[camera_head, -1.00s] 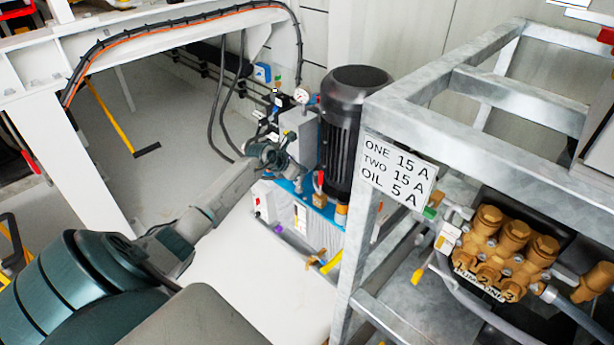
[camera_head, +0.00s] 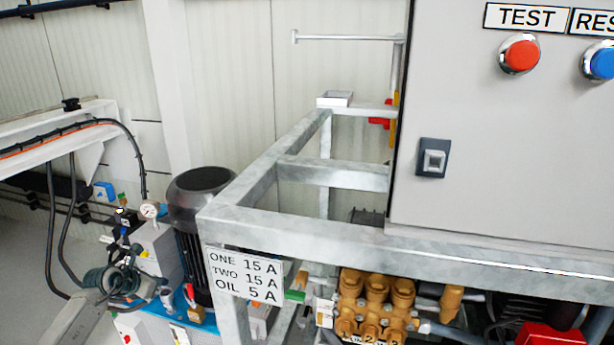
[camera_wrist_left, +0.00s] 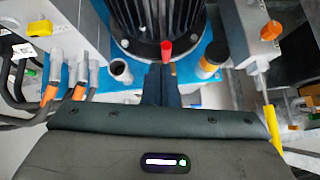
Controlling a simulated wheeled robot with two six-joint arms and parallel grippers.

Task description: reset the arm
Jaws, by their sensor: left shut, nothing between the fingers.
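My left arm comes in from the lower left in the head view, with its wrist (camera_head: 108,280) beside the blue-topped hydraulic unit and its black motor (camera_head: 200,195). The fingertips are too small to make out there. In the left wrist view my left gripper (camera_wrist_left: 162,72) is shut, with nothing between its dark fingers. It points at the foot of the finned motor (camera_wrist_left: 155,20), close to a small red handle (camera_wrist_left: 167,47). I cannot tell whether it touches the handle. My right gripper is not in view.
A galvanised frame (camera_head: 260,222) with a sign (camera_head: 240,274) stands right of the motor. It bears a grey cabinet (camera_head: 480,130) with a red TEST button (camera_head: 520,54) and a blue button (camera_head: 600,62). A brass pump (camera_head: 375,300) sits below. Hoses (camera_head: 55,230) hang at left.

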